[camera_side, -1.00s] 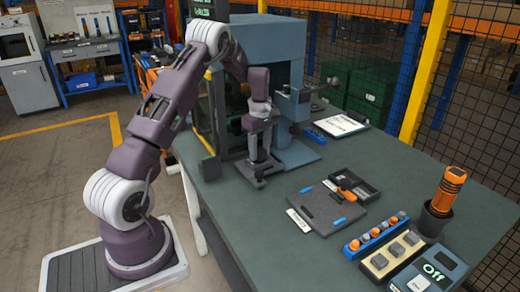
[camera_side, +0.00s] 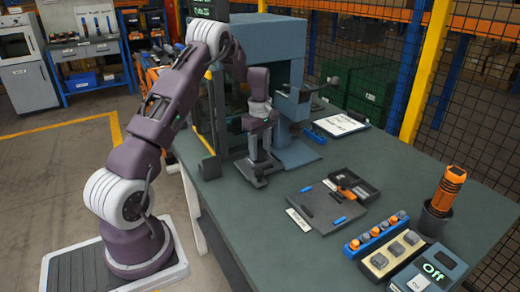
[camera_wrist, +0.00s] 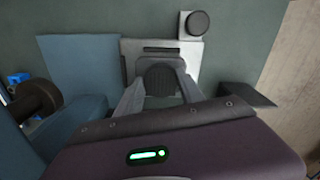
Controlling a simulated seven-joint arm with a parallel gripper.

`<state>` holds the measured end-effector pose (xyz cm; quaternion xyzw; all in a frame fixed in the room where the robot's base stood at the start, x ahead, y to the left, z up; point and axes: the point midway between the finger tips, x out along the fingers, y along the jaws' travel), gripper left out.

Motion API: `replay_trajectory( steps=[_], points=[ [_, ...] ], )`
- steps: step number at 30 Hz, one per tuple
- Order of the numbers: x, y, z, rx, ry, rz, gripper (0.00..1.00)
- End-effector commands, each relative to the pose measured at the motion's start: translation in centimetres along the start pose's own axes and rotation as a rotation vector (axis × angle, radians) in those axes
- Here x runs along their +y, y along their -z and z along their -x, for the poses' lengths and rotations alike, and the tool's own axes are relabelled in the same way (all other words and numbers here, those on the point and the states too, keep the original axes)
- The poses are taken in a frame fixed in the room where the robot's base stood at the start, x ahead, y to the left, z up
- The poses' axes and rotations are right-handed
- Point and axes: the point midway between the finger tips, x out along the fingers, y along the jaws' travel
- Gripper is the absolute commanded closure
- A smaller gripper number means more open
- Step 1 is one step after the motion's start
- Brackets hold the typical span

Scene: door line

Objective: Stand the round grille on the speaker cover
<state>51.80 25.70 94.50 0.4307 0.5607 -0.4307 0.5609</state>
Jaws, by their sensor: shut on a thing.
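The round grille (camera_wrist: 160,78) is a dark ribbed disc between the two fingers of my gripper (camera_wrist: 160,88) in the wrist view. The gripper is shut on it. The grille lies over the lower part of a grey plate with a dark slot, which looks like the speaker cover (camera_wrist: 190,54). I cannot tell whether the grille touches it. In the side view my gripper (camera_side: 260,150) points down just above the dark base of the cover (camera_side: 258,180), near the table's left edge. The grille is not clear there; the fingers hide it.
A dark round knob (camera_wrist: 198,24) on a light square adjoins the plate. The blue-grey press (camera_side: 290,105) stands close behind my gripper. A dark board (camera_side: 325,208), an open tray (camera_side: 360,188), a button row (camera_side: 375,233) and an orange torch (camera_side: 447,190) stand to the right. Bare table lies in front.

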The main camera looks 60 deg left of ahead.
Motion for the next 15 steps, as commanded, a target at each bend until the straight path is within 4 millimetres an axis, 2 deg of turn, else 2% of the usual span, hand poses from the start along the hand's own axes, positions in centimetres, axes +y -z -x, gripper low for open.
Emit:
replay_trajectory(
  steps=[8, 9, 12, 15],
  points=[
    [-0.02, 0.00, -0.05, 0.000, 0.001, 0.000, 0.94],
    [-0.02, 0.00, -0.05, 0.000, 0.001, 0.000, 0.49],
    [-0.02, 0.00, -0.05, 0.000, 0.001, 0.000, 0.30],
    [-0.02, 0.00, -0.04, 0.000, 0.001, 0.000, 0.30]
  ],
)
